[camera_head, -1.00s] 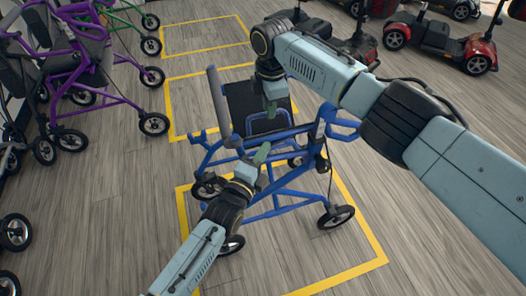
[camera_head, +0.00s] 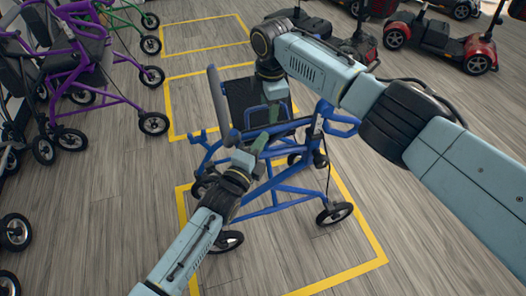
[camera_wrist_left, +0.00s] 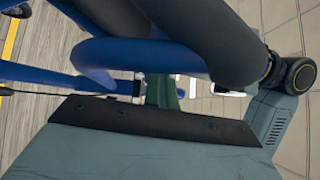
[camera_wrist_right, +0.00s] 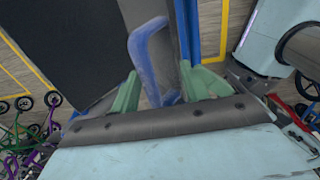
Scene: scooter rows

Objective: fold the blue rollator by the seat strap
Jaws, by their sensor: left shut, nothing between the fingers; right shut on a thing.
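The blue rollator (camera_head: 327,112) stands upright in a yellow floor box, with its dark seat and backrest area (camera_head: 243,95) partly hidden by my arms. My right gripper (camera_head: 275,112) reaches down over the seat. In the right wrist view its green fingers (camera_wrist_right: 163,90) are on either side of a blue loop, the seat strap (camera_wrist_right: 148,55), and it is shut on it. My left gripper (camera_head: 260,142) is shut and empty at the near side of the frame. In the left wrist view its fingers (camera_wrist_left: 162,92) are partly hidden behind a blue tube (camera_wrist_left: 135,55) and dark grips.
A purple rollator (camera_head: 100,70) and other walkers stand at the left. Red mobility scooters (camera_head: 475,50) stand at the back right. Yellow floor lines (camera_head: 335,280) mark the boxes.

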